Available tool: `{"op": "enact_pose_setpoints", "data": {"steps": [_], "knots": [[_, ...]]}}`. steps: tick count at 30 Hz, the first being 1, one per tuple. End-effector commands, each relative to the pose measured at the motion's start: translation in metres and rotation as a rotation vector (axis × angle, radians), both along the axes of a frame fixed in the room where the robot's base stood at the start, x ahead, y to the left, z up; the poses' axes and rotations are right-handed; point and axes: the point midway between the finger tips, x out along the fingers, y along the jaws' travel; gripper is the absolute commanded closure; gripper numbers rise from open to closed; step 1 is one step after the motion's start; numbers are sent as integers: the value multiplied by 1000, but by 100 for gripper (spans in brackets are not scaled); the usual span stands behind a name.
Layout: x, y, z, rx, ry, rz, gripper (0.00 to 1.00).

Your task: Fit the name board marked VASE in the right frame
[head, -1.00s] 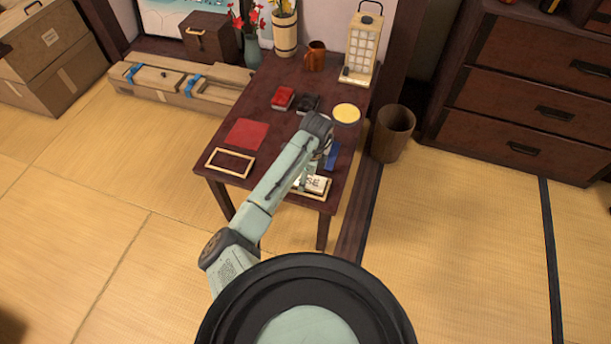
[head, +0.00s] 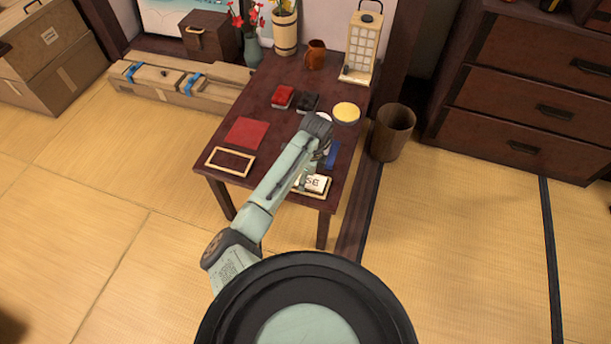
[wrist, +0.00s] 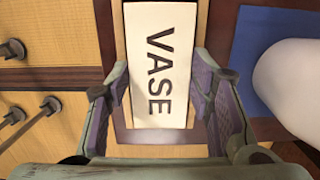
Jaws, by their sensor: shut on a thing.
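The name board is a cream plate marked VASE in dark letters (wrist: 160,60). My gripper (wrist: 160,95) is shut on it, one finger at each long side. In the head view the board (head: 316,182) is at the right frame (head: 324,193), a light wooden rim at the table's near right corner. The board seems to lie over the frame; I cannot tell whether it is seated or just above. My arm hides the frame's left part. The left frame (head: 213,163) is an empty wooden rim at the near left of the table.
The dark table (head: 270,150) also bears a red cloth (head: 247,132), a red box (head: 283,97), a dark box (head: 307,103), and a yellow-topped round thing (head: 346,112). A blue cloth (wrist: 250,65) and a white rounded thing (wrist: 295,85) lie right of my gripper. A bin (head: 390,134) stands right of the table.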

Motion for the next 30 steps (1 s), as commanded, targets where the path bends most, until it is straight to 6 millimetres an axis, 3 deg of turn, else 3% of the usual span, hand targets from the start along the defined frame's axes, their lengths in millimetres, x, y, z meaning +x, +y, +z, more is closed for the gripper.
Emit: {"op": "enact_pose_setpoints", "data": {"steps": [6,7,16,26,30], "knots": [[0,0,0,0,0,0,80],[0,0,0,0,0,0,50],[0,0,0,0,0,0,30],[0,0,1,0,0,0,29],[0,-2,13,-1,-2,1,29]]}}
